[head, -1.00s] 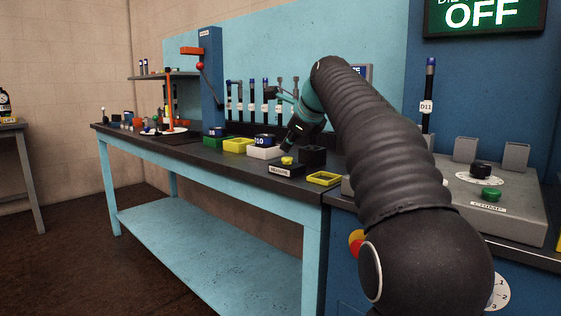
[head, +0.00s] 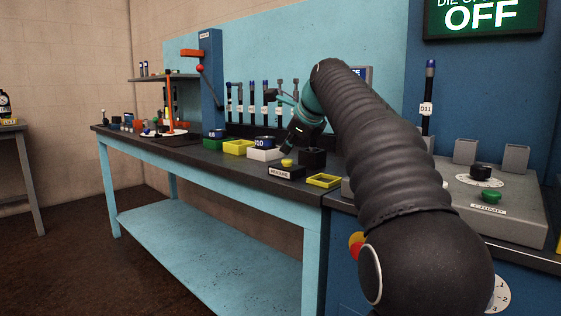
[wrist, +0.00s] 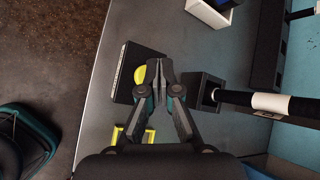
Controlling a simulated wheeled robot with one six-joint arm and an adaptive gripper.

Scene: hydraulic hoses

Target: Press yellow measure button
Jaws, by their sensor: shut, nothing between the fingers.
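The yellow measure button (head: 287,162) sits on top of a black box (head: 285,172) with a white label, near the front edge of the bench. In the wrist view the button (wrist: 139,75) shows just left of my fingertips, on the black box (wrist: 128,90). My gripper (wrist: 155,68) is shut with nothing between its fingers. In the head view my gripper (head: 288,148) points down just above the button. I cannot tell whether it touches the button.
A black block (head: 312,158) stands right of the button box, with a dark hose (wrist: 240,98) at it in the wrist view. A yellow tray (head: 324,181) lies in front. White (head: 264,155), yellow (head: 238,147) and green bins stand to the left. A crimp machine (head: 500,205) is at right.

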